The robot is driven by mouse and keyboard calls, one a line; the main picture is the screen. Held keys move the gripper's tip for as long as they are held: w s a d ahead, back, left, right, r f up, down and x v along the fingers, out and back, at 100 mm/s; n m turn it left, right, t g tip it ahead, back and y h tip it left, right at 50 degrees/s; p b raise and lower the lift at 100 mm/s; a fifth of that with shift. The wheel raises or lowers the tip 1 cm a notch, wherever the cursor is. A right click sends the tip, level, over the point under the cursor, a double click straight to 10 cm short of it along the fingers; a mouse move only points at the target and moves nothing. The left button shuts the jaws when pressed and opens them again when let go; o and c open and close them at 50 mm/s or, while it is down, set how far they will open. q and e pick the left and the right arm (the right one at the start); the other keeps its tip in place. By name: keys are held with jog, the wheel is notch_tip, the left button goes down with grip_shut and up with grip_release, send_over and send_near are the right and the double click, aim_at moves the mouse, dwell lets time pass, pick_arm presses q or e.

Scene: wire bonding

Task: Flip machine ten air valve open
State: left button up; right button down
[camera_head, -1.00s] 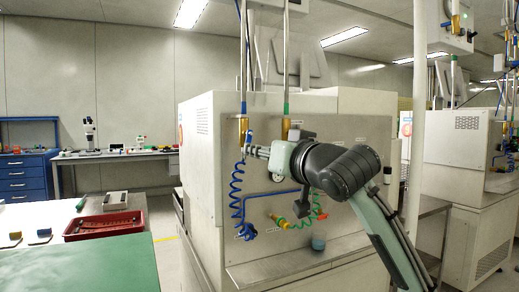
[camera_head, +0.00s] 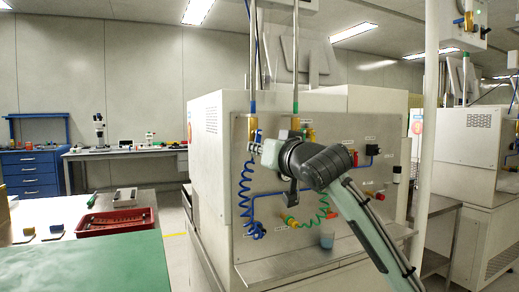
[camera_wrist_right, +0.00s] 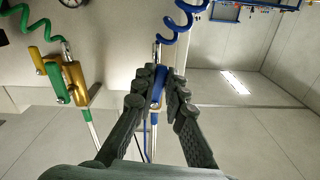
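An air valve with a brass body (camera_head: 253,124) and a blue handle (camera_wrist_right: 158,88) sits on the left vertical pipe at the front of the near machine. My right gripper (camera_head: 254,146) is at this valve. In the right wrist view its two dark fingers (camera_wrist_right: 160,78) lie close on both sides of the blue handle, with almost no gap. The fingers hide most of the valve body there. A second valve, brass with a green handle (camera_wrist_right: 54,74), stands beside it, clear of the fingers. My left gripper is not in view. No machine number is readable.
A blue coiled hose (camera_head: 245,198) and a green coiled hose (camera_head: 324,208) hang in front of the panel. A red tray (camera_head: 115,221) lies on the table at left.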

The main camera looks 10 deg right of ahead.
jog(key=shift+d, duration=0.1)
jog(key=shift+w+d+n, duration=0.1)
jog(key=shift+d+n, duration=0.15)
jog(key=shift+n, duration=0.85)
jog(key=c, duration=1.6)
grip_release()
jog(key=shift+o, duration=0.2)
jog(key=s+d, duration=0.2)
jog(key=s, duration=1)
jog(key=shift+d, duration=0.15)
